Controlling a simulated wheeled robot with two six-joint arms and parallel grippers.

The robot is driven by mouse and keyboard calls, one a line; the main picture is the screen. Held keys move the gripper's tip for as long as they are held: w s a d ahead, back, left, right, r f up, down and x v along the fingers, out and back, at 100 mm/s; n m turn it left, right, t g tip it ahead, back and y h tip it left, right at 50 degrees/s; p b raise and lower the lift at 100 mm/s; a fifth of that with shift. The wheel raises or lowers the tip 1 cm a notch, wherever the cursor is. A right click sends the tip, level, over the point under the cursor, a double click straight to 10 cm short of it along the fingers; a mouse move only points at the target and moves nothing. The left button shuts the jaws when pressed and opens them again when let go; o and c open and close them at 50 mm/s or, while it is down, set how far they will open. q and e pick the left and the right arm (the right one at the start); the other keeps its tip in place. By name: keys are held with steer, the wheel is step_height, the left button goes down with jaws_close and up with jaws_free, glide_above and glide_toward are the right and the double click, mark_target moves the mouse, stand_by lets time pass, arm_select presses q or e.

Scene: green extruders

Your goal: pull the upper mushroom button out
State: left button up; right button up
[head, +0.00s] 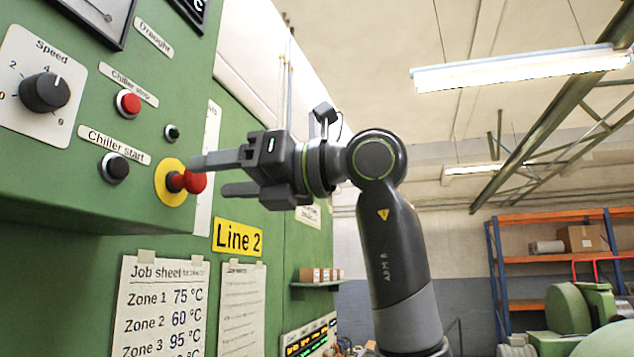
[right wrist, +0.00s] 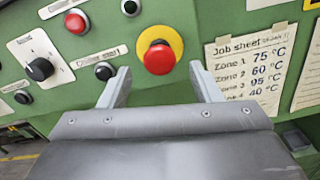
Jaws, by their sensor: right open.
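One red mushroom button (head: 195,182) on a yellow round plate (head: 168,182) sticks out from the green cabinet's front in the head view. In the right wrist view the red button (right wrist: 159,58) sits just beyond my fingertips, about midway between them. My right gripper (head: 212,176) is open and empty, pointing left at the button. In the head view its upper finger overlaps the button's top edge, and the lower finger ends to the button's right. I cannot tell whether a finger touches it. No second mushroom button shows. My left gripper is not in view.
Beside the button are the black Chiller start button (head: 114,168), the red Chiller stop button (head: 128,103), a small dark-green button (head: 172,132) and the Speed knob (head: 45,92). A job sheet (head: 160,300) hangs below. Open room lies right of the cabinet.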

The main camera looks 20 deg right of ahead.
steer(key=b+v, duration=0.4)
steer(key=v, duration=0.9)
steer(key=shift+d, duration=0.25)
steer(key=shift+s, duration=0.1)
